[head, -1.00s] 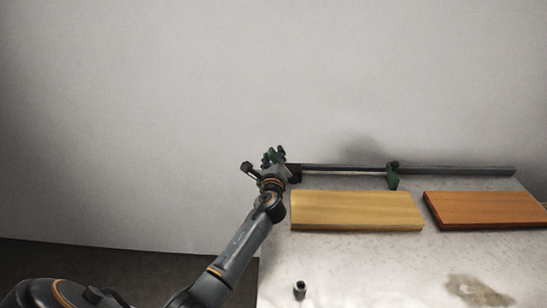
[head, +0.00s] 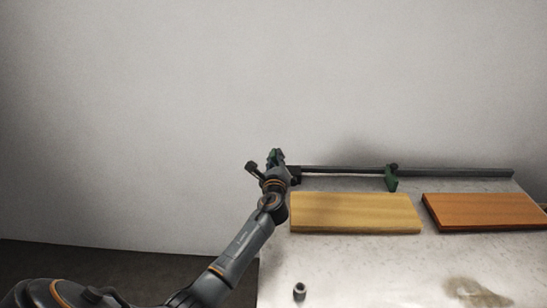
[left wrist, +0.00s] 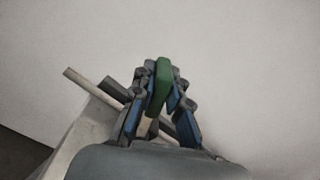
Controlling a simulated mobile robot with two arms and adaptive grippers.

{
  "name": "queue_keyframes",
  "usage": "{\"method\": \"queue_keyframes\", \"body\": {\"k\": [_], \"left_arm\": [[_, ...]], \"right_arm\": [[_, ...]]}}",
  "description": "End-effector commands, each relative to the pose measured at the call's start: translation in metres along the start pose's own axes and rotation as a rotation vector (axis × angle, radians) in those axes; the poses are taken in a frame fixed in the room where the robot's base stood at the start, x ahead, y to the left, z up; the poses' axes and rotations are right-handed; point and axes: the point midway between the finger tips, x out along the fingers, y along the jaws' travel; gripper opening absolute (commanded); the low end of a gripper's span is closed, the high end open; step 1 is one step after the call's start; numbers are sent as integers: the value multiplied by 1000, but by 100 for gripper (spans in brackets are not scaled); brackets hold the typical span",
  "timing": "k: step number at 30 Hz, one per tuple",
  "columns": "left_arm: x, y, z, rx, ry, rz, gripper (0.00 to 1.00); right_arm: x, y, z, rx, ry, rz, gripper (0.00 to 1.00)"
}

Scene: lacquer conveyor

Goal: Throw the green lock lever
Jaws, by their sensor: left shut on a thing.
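The green lock lever (left wrist: 163,78) stands between the fingers of my left gripper (left wrist: 160,84) in the left wrist view. The fingers are shut on it, one on each side, and its rounded top sticks up between them. In the head view my left gripper (head: 274,168) is at the left end of the dark rail (head: 345,169), at the far left corner of the table. A bit of green (head: 277,156) shows at its tips there, but the lever's base is hidden by the gripper. My right gripper is not in view.
A green bracket (head: 391,181) sits midway on the rail. A yellow board (head: 355,212) and an orange board (head: 485,211) lie on the pale table (head: 370,265). A small dark cylinder (head: 299,291) stands near the front left. A plain wall rises behind.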

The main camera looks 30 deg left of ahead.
Motion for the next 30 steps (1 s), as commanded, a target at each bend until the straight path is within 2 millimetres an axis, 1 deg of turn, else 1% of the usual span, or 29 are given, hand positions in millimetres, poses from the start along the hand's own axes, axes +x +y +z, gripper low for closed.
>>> {"method": "queue_keyframes", "body": {"k": [1,9,15,22,30], "left_arm": [[0,-5,2,32,2,0,0],[0,-31,0,256,2,0,0],[0,-51,-9,447,3,-1,0],[0,-71,-23,665,2,-1,0],[0,-88,-43,899,2,0,0]], "right_arm": [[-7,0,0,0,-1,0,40],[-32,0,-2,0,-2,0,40],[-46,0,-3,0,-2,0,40],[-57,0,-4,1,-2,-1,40],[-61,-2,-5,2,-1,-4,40]]}}
